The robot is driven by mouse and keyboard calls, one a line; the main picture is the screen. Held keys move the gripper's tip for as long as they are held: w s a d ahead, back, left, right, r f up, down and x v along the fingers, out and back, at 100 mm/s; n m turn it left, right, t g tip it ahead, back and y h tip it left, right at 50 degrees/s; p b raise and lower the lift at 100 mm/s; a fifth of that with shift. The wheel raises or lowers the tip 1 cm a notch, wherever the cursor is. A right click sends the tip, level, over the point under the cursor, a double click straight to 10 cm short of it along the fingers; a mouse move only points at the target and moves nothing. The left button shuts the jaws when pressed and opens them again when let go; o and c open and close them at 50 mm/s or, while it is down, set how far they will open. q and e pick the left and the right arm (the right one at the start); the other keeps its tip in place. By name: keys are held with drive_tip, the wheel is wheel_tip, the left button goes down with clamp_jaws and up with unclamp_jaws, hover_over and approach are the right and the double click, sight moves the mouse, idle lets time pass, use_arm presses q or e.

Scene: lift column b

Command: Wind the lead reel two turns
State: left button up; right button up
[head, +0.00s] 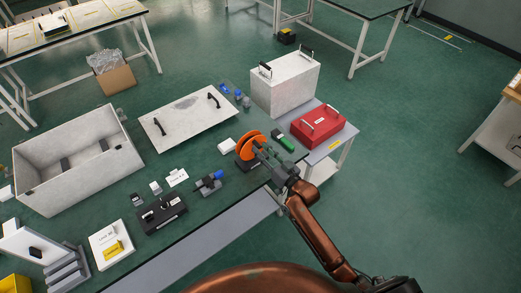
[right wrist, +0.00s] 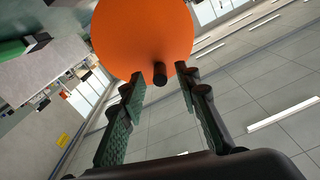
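The lead reel is an orange disc (head: 250,143) on a dark base near the right end of the green workbench. In the right wrist view the orange disc (right wrist: 140,35) fills the top, and a short black crank knob (right wrist: 160,75) sticks out from its lower part. My right gripper (head: 262,149) reaches up to the reel from the lower right. In the right wrist view its fingers (right wrist: 160,82) are open, with the knob between the fingertips and a gap on both sides. My left gripper is not in view.
On the bench (head: 220,205) stand a large open grey box (head: 75,165), a white panel with black handles (head: 187,118), a blue-ended clamp-like device (head: 209,184) and a black box (head: 162,213). A red case (head: 317,125) and a white case (head: 285,88) stand just right.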

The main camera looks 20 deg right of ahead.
drive_tip(key=shift+w+a, duration=0.15)
drive_tip(key=shift+w, duration=0.2)
drive_tip(key=shift+c, duration=0.4)
clamp_jaws()
drive_tip(key=shift+a, duration=0.1)
